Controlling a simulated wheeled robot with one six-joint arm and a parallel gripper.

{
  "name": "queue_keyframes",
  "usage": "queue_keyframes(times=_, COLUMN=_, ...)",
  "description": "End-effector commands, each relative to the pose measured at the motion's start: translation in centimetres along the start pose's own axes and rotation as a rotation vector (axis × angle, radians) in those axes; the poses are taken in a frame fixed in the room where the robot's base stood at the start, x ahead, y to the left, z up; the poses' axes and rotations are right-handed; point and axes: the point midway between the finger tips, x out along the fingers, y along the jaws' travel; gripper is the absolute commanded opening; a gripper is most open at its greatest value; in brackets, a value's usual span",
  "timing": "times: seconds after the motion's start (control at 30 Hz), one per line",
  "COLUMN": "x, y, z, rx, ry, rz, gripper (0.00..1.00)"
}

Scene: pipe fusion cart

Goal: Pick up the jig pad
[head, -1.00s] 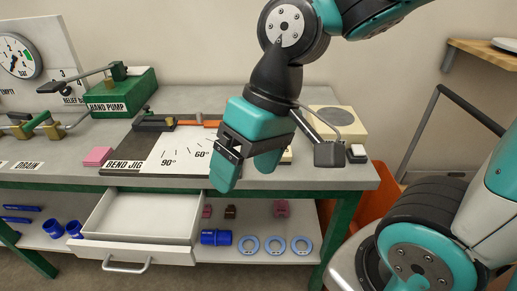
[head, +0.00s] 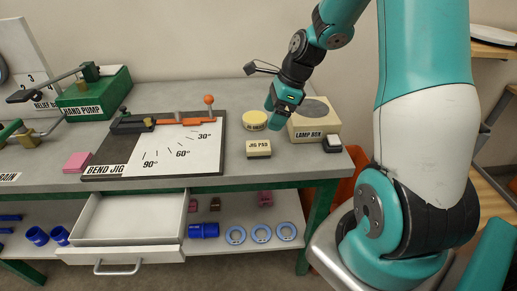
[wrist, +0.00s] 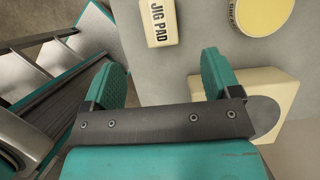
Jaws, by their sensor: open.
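The jig pad (head: 258,149) is a small cream block labelled "JIG PAD". It lies on the cart's grey top, right of the bend jig and in front of a round yellow tin. It also shows in the wrist view (wrist: 158,22), beyond my fingertips at the top. My gripper (head: 272,127) is over the cart top, beside the lamp box and to the upper right of the pad. In the wrist view my gripper (wrist: 160,75) has its two teal fingers wide apart with nothing between them.
The cream lamp box (head: 314,117) stands right of my gripper, with a small black-and-white block (head: 332,144) near it. The yellow tin (head: 255,120) is behind the pad. The bend jig (head: 160,148) lies left. An open drawer (head: 130,225) juts out below.

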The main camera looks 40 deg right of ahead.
Motion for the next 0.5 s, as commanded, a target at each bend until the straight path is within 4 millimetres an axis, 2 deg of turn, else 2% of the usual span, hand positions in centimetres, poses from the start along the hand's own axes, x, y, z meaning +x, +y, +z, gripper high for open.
queue_keyframes(times=0.03, x=1.3, y=0.1, z=0.1, rx=-0.001, ry=0.000, rz=0.007, gripper=0.83)
queue_keyframes(times=0.2, x=4.6, y=0.1, z=0.0, rx=-0.002, ry=0.001, rz=0.004, gripper=0.83)
queue_keyframes(times=0.5, x=7.1, y=0.1, z=0.0, rx=-0.004, ry=0.000, rz=0.003, gripper=0.83)
